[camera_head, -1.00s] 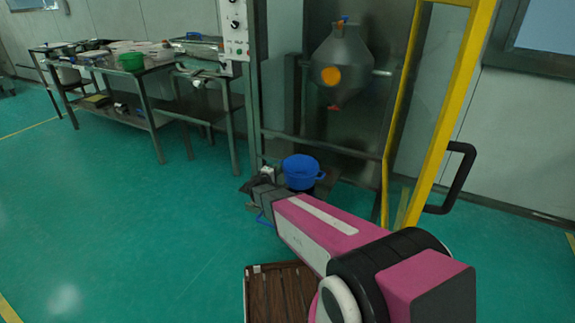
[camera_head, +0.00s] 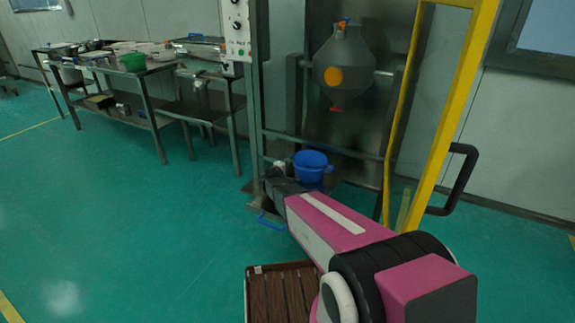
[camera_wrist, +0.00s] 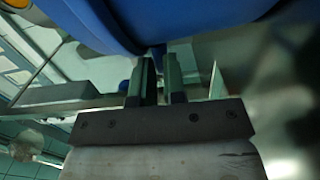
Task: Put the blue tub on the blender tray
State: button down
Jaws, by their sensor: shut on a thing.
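The blue tub (camera_head: 311,167) is held up in front of the blender frame, below the grey blender vessel (camera_head: 344,66) with its orange spot. It looks roughly upright in the head view. In the wrist view the tub (camera_wrist: 190,22) fills the top. My gripper (camera_wrist: 157,72) is shut on a small blue part of the tub's near side, apparently its handle. In the head view my arm comes from the lower right and the fingertips are hard to make out. The tray low in the blender frame is mostly hidden behind the tub, so I cannot tell whether they touch.
A yellow guard frame (camera_head: 446,118) with a black handle stands to the right. A control box (camera_head: 236,30) on a steel post stands to the left. A steel table (camera_head: 146,78) with a green bowl (camera_head: 132,62) and other containers is further left. Open green floor lies in front.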

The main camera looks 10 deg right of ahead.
jog(key=c, duration=1.2)
grip_release()
